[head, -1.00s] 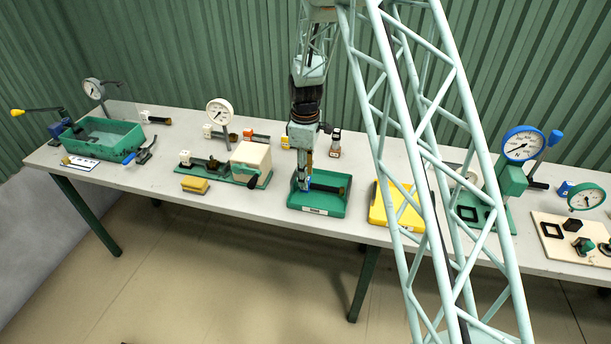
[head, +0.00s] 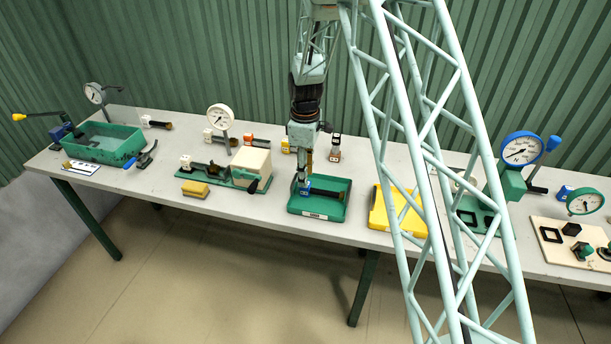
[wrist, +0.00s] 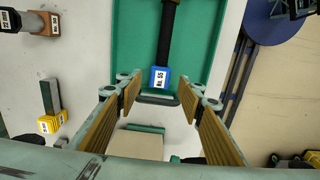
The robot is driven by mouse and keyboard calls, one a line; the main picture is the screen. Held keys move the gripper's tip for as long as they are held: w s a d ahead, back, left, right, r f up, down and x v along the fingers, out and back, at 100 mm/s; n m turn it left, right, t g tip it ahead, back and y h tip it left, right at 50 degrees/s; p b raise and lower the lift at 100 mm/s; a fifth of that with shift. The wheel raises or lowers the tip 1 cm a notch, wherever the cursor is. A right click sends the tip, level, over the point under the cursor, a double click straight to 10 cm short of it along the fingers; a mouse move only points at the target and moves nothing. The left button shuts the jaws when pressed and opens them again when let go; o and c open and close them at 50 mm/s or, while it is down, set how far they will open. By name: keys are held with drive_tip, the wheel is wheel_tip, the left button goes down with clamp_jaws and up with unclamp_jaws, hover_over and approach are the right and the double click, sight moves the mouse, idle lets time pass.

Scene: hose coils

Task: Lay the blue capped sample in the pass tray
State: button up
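The blue capped sample (head: 327,194) lies in the green tray (head: 319,212), with its dark body pointing right and its blue end at the tray's left side. In the wrist view the sample's blue cap (wrist: 159,80) carries a white label reading No. 55, and its black body runs away over the green tray floor (wrist: 135,45). My gripper (head: 303,181) is just above the blue end. In the wrist view my gripper (wrist: 165,105) is open, with its two tan-padded fingers wide apart and nothing between the pads. The small label on the tray front is unreadable.
A yellow tray (head: 379,215) stands to the right, partly behind my lattice arm. A green fixture with a cream block (head: 251,162) and a yellow block (head: 195,189) are to the left. Other capped samples (head: 335,146) stand behind. The table's front edge is close to the tray.

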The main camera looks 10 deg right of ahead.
drive_tip(key=shift+r+p, duration=0.55)
drive_tip(key=shift+r, duration=1.15)
wheel_tip(320, 180, up, 12)
idle(1.0)
idle(0.4)
